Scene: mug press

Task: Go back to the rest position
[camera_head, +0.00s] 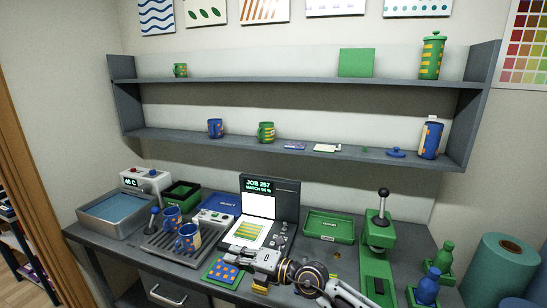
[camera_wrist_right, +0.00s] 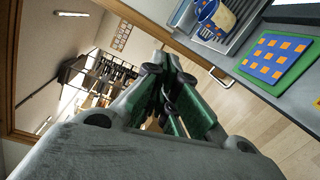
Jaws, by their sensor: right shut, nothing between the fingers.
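My right gripper (camera_head: 246,262) is in front of the bench's front edge in the head view, reaching in from the lower right and pointing left. In the right wrist view its green-padded fingers (camera_wrist_right: 165,85) are shut together with nothing between them. A blue and green coaster-like pad with orange squares (camera_head: 223,271) lies at the bench edge beside the gripper; it also shows in the wrist view (camera_wrist_right: 279,57). My left gripper is not in view.
A green tray (camera_head: 329,227) and a laptop-like screen (camera_head: 263,203) stand behind the gripper. Open floor (camera_wrist_right: 235,120) lies below the bench.

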